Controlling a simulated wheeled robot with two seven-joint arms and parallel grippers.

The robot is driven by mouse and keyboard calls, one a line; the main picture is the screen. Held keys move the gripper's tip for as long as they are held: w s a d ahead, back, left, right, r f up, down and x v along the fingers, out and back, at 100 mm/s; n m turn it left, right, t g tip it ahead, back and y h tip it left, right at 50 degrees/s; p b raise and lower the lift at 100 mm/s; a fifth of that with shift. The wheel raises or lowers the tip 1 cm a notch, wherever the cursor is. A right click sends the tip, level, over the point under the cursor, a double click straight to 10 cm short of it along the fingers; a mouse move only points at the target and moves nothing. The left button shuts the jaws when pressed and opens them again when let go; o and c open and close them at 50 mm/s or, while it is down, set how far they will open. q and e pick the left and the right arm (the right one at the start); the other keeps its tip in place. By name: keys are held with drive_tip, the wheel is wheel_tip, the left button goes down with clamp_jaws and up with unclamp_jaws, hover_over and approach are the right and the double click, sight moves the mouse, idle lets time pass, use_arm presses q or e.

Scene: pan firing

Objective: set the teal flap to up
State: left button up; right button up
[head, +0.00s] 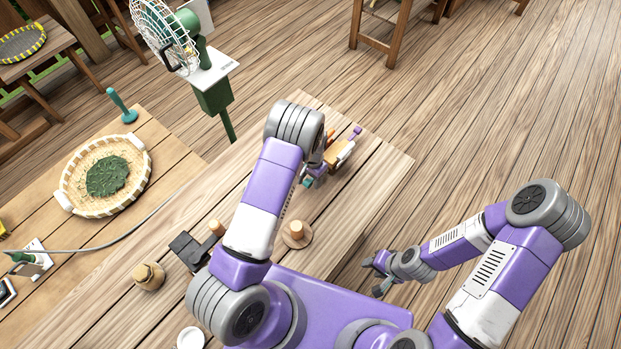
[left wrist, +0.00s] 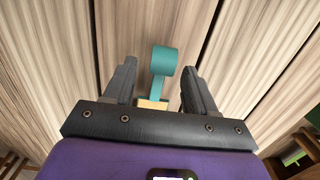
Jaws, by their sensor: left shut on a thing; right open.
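The teal flap (left wrist: 164,62) is a rounded teal piece with a narrow stem. In the left wrist view it lies between my left fingers (left wrist: 158,88), above a bit of light wood (left wrist: 150,104). In the head view a small teal patch (head: 308,182) shows beside my left gripper (head: 313,172). A small wooden block (head: 340,153) with orange and purple pieces stands just beyond that gripper on the table. My left gripper is shut on the teal flap; its exact tilt is hard to tell. My right gripper (head: 377,276) is open and empty, off the table's right side.
The plank table (head: 370,190) is clear right of the block. A wooden knob on a disc (head: 297,235), a small jar (head: 149,276) and a dark device (head: 188,250) stand nearer me. A basket (head: 142,170) and fan (head: 165,35) are farther left.

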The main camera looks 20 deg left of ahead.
sight(310, 180)
use_arm(q)
drive_tip(key=g+b, duration=0.1)
drive_tip(key=w+r+g+y+b, duration=0.1)
drive_tip(key=b, duration=0.1)
drive_tip(key=r+g+b, duration=0.1)
drive_tip(key=shift+w+d+g, duration=0.25)
drive_tip(key=shift+g, duration=0.05)
drive_tip(key=shift+w+d+r+g+y+b, duration=0.1)
drive_tip(key=shift+w+r+g+y+b, duration=0.4)
drive_tip(key=shift+b, duration=0.55)
drive_tip(key=shift+d+r+g+y+b, duration=0.1)
drive_tip(key=shift+r+g+b, duration=0.2)
drive_tip(key=shift+g+b, duration=0.55)
drive_tip(key=shift+r, duration=0.1)
drive_tip(key=o, duration=1.5)
drive_tip(key=shift+r, duration=0.1)
